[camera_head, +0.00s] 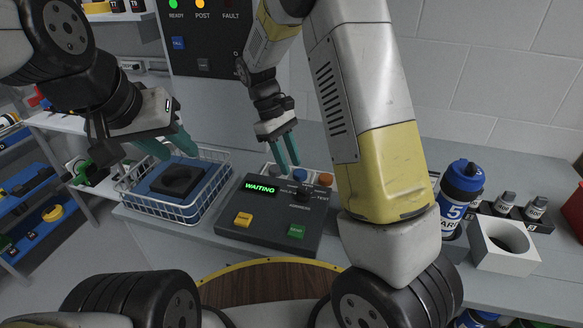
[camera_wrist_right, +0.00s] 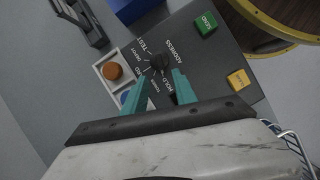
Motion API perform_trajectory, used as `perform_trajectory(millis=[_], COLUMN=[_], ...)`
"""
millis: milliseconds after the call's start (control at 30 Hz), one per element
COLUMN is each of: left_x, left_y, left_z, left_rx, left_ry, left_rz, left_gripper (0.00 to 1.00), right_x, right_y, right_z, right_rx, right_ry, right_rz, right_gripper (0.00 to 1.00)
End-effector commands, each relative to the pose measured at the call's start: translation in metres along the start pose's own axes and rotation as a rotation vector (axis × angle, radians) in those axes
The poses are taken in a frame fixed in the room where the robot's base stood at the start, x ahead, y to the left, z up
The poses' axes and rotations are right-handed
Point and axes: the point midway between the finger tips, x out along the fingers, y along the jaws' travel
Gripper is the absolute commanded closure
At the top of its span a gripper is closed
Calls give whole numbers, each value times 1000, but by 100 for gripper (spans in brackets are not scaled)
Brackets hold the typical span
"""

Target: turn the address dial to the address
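The address dial (camera_head: 302,191) is a small black knob on a dark grey control box (camera_head: 262,226), which has a green "WAITING" display (camera_head: 261,188). My left gripper (camera_head: 172,147) is open and empty above the basket.
A white wire basket (camera_head: 213,203) holding a blue tray (camera_head: 205,176) stands left of the box. The box has a yellow button (camera_head: 243,219) and a green button (camera_head: 296,231). Coloured caps, one orange (camera_head: 325,179), sit behind it. A blue bottle (camera_head: 461,186) stands at right.

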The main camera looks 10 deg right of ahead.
Motion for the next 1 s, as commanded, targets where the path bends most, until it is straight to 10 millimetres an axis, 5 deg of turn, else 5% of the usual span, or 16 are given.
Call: perform_trajectory(millis=[400,800,1000], left_x=[0,0,0], left_y=[0,0,0], left_z=[0,0,0], left_rx=[0,0,0], left_ry=[0,0,0], left_rz=[0,0,0], left_gripper=[64,64,64], right_x=[62,72,71], right_y=[0,0,0], right_z=[1,1,1], right_rx=[2,2,2], right_ry=[-2,1,1], right_rz=[-2,-1,-1], right_gripper=[66,66,100])
